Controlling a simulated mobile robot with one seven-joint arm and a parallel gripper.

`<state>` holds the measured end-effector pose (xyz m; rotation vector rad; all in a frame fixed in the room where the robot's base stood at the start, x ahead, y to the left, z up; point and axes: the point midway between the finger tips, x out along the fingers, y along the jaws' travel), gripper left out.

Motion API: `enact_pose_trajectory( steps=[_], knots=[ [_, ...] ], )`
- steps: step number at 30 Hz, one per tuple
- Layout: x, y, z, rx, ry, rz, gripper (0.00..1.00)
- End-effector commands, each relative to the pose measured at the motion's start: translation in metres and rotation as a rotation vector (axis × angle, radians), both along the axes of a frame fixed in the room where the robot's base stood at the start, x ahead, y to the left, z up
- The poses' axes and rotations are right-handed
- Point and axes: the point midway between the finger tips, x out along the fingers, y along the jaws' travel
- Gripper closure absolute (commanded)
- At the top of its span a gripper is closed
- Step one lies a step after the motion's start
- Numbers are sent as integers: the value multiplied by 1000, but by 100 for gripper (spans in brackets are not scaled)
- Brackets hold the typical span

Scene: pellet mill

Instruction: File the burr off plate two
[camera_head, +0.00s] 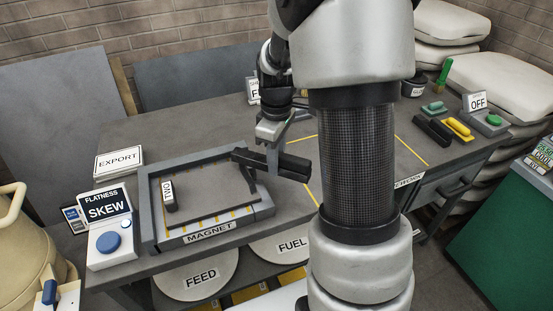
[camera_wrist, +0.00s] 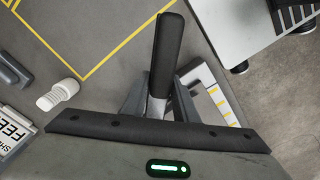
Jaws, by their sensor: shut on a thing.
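Plate two (camera_head: 205,187), a flat grey plate with a TWO tag (camera_head: 168,190), lies inside the grey frame labelled MAGNET (camera_head: 148,215) on the bench. A thin dark strip is at its right end; I cannot make out a burr. My gripper (camera_wrist: 160,105) is shut on a dark-handled tool, seemingly the file (camera_wrist: 167,50), with a short pale metal part between the fingers. In the head view my gripper (camera_head: 274,150) is over the frame's right side, and dark bars there overlap the plate's corner. Whether the tool touches the plate cannot be told.
A FLATNESS display (camera_head: 103,205) reading SKEW, with a blue button, stands left of the frame. An EXPORT sign (camera_head: 119,161) is behind it. Black and yellow blocks (camera_head: 457,128) and an OFF sign (camera_head: 478,101) sit at the right. My arm hides the bench's middle.

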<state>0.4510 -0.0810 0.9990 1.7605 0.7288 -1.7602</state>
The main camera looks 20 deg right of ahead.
Motion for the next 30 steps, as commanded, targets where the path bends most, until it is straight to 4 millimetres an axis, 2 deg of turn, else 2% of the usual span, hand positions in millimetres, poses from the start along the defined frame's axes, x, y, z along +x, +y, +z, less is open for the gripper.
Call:
enact_pose_trajectory(
  steps=[23, 30],
  knots=[
    [0, 0, -24, 0, 0, 0, 100],
    [0, 0, -23, -1, -1, 0, 100]
  ],
)
